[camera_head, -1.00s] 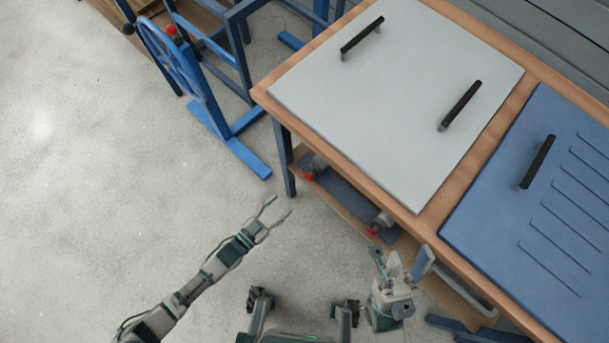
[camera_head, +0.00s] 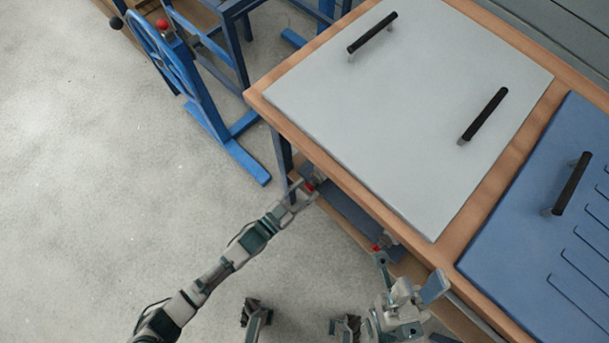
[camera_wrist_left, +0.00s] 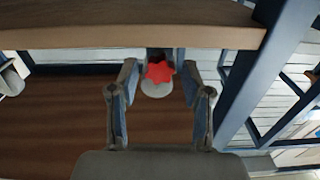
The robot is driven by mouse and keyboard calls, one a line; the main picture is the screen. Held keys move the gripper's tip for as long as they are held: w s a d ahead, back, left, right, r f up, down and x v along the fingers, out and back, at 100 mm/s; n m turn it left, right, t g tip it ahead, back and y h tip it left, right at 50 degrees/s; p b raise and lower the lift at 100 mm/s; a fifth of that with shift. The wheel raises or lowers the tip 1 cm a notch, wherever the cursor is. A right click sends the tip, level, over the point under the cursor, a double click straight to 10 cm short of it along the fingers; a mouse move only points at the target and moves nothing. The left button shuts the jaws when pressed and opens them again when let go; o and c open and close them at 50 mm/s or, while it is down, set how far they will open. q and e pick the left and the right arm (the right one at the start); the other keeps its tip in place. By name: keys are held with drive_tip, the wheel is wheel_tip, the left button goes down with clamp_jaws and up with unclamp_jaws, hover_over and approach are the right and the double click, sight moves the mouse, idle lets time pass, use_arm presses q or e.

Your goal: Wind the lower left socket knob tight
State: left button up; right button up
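A red star-shaped knob (camera_head: 310,186) sits on a grey socket under the near-left corner of the bench, close to the leg. My left gripper (camera_head: 303,190) is at this knob. In the left wrist view its two fingers (camera_wrist_left: 160,76) are spread, one on each side of the knob, with gaps visible. A second red knob (camera_head: 377,248) is further right under the bench edge. My right gripper (camera_head: 418,284) is near that second knob, its fingers apart and nothing visible between them.
The bench's wooden edge (camera_head: 343,178) overhangs the knobs, and a blue leg (camera_head: 283,152) stands close to my left gripper. Grey and blue panels with black handles lie on top. A blue wheel stand (camera_head: 205,115) is at the left. The floor at left is clear.

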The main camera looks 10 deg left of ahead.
use_arm(q)
clamp_jaws()
drive_tip(key=shift+n, duration=0.4)
drive_tip(key=shift+n+p, duration=0.35)
drive_tip(key=shift+n, duration=0.35)
drive_tip(key=shift+a+n, duration=0.15)
drive_tip(key=shift+n, duration=2.15)
drive_tip(key=shift+o, duration=1.7)
unclamp_jaws()
drive_tip(key=shift+f, duration=0.1)
